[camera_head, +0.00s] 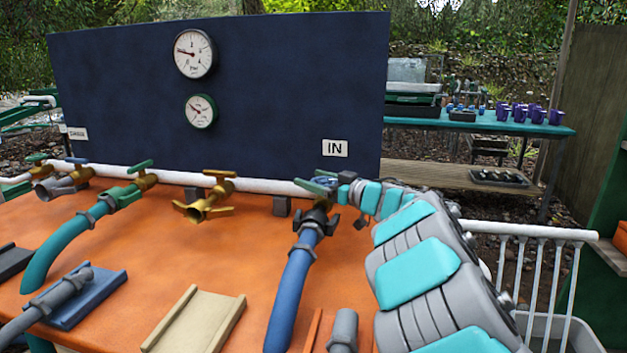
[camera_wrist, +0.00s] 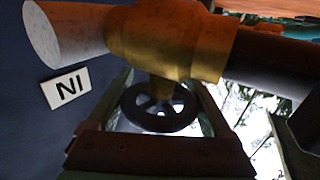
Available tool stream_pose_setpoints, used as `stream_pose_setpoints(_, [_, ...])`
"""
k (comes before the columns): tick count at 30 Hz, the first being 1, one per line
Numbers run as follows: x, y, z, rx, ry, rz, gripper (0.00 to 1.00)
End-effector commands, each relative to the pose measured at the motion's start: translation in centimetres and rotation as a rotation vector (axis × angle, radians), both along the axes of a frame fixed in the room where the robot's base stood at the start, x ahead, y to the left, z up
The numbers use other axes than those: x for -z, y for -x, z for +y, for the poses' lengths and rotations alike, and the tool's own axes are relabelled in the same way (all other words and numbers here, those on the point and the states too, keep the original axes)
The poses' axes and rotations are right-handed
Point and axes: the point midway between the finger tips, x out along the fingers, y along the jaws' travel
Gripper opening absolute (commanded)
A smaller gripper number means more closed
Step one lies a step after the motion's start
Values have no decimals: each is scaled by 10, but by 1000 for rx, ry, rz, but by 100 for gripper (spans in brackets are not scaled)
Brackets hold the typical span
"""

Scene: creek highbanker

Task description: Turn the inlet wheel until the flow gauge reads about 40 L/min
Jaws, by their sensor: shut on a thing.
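The inlet wheel (camera_wrist: 160,108) is a dark spoked handwheel below a brass valve body (camera_wrist: 172,42) in the wrist view. My gripper (camera_wrist: 163,103) has one finger on each side of the wheel and is shut on it. In the head view my gripper (camera_head: 325,182) is at the pipe below the IN sign (camera_head: 335,148) and largely hides the wheel. Two round dials hang on the dark blue panel: a larger upper gauge (camera_head: 195,53) with its needle toward the left, and a smaller green-rimmed gauge (camera_head: 201,111) with its needle toward the upper left. Their figures are too small to read.
Other valves, including a brass one (camera_head: 205,196) and a green-handled one (camera_head: 130,187), line the white pipe to the left. A blue hose (camera_head: 291,290) runs over the orange table (camera_head: 150,250). A shelf with purple mugs (camera_head: 521,112) stands behind right.

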Motion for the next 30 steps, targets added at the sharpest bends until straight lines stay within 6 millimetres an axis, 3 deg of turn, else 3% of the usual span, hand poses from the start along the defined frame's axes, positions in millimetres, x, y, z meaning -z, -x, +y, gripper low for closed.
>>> stream_pose_setpoints(15, [2,-6,-5,339,-1,2,29])
stream_pose_setpoints(30, [0,-8,-10,436,1,-1,29])
